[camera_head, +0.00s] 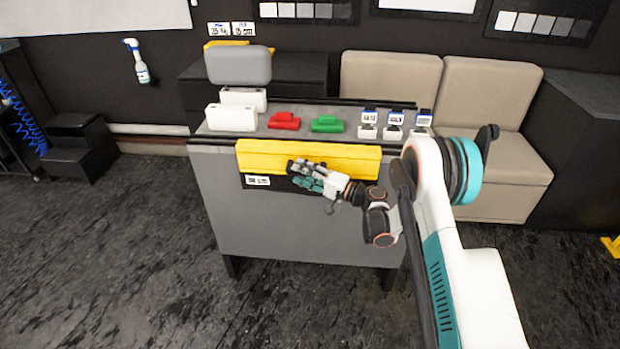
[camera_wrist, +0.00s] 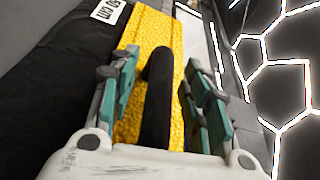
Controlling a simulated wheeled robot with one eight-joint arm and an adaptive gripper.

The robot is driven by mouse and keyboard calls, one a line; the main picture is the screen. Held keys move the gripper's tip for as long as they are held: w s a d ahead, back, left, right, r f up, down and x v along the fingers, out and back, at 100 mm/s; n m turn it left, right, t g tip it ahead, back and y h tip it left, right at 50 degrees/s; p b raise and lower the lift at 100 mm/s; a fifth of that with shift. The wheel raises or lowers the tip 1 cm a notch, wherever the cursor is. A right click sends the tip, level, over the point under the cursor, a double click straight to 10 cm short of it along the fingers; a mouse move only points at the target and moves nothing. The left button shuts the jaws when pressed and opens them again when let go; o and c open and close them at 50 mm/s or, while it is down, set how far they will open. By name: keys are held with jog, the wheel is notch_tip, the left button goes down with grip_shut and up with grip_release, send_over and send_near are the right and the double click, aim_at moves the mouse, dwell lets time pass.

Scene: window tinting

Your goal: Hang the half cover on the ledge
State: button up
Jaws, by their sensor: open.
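A long yellow padded strip (camera_head: 260,157) lies along the front top edge of the grey counter (camera_head: 250,215). A black panel (camera_head: 285,183) with a white label hangs below the strip. I cannot tell for sure which piece is the half cover or the ledge. My gripper (camera_head: 304,171) is open in front of the strip's middle. In the wrist view the yellow strip (camera_wrist: 155,28) runs behind the open teal fingers (camera_wrist: 162,68). A black rounded bar (camera_wrist: 158,95) stands between them; I cannot tell what it belongs to. Contact with the strip is unclear.
The counter top holds white blocks (camera_head: 230,118), a red block (camera_head: 284,121), a green block (camera_head: 327,124) and several small labelled items (camera_head: 395,125). A grey rounded pad (camera_head: 238,66) stands behind. Beige seats (camera_head: 500,90) are behind right.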

grip_shut()
jog(key=shift+r, duration=0.25)
jog(key=shift+r+p, duration=0.55)
jog(key=shift+r, duration=0.65)
jog(key=shift+s, duration=0.1)
jog(key=s+b, duration=0.1)
jog(key=s, duration=0.6)
jog(key=shift+s+a, duration=0.15)
jog(key=shift+s, duration=0.25)
dwell(0.4)
notch_tip(320, 180, up, 6)
jog(key=p, duration=0.6)
